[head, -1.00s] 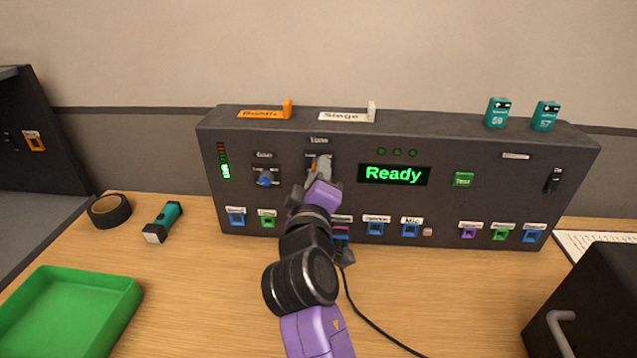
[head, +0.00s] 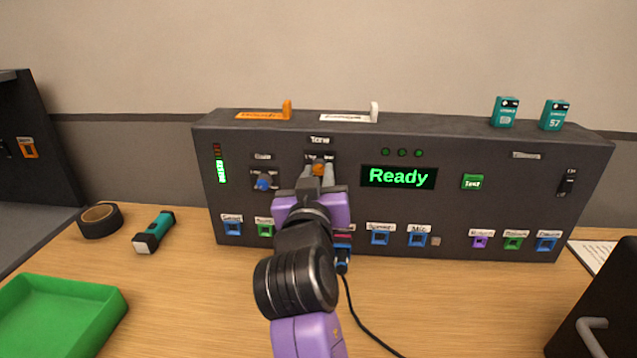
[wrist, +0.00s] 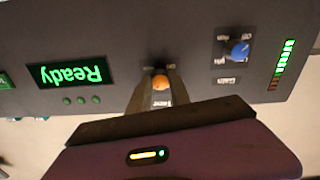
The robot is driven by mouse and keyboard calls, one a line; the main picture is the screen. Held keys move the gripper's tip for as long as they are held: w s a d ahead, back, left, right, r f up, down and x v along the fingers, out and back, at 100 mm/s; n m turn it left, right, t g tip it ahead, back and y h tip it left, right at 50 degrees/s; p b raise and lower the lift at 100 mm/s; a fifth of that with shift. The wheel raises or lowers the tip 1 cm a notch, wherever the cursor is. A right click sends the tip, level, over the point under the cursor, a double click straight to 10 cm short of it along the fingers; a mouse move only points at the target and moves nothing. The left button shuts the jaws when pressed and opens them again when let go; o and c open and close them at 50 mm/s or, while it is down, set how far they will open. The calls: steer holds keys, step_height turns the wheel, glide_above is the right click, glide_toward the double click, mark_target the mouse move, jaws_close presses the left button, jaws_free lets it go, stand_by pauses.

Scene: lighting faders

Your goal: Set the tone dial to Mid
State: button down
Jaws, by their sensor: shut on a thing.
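The tone dial is an orange knob (head: 319,169) under the "Tone" label on the front of a dark console (head: 470,150). It also shows in the wrist view (wrist: 160,83), between the two fingers. My gripper (head: 318,176) is at the dial with one finger on each side, shut on it. The wrist view shows my gripper (wrist: 160,90) upside down relative to the console's lettering. The dial's pointer and most of its scale marks are hidden or too small to read.
A blue knob (head: 264,181) sits left of the dial. A green "Ready" display (head: 398,177) is to the right. Coloured sockets line the console's lower front, and a black cable (head: 362,325) hangs down. Tape (head: 101,220), a flashlight (head: 154,232) and a green tray (head: 60,315) lie left.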

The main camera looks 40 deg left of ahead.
steer(key=shift+f+m, duration=0.2)
steer(key=shift+m, duration=0.4)
steer(key=shift+m+b, duration=0.3)
steer(key=shift+b, duration=0.05)
steer(key=c, duration=1.2)
jaws_free()
steer(key=shift+r, duration=0.1)
steer(key=v, duration=0.7)
steer(key=shift+s+d+p, duration=0.15)
steer(key=shift+s+p, duration=0.15)
steer(key=shift+s, duration=0.1)
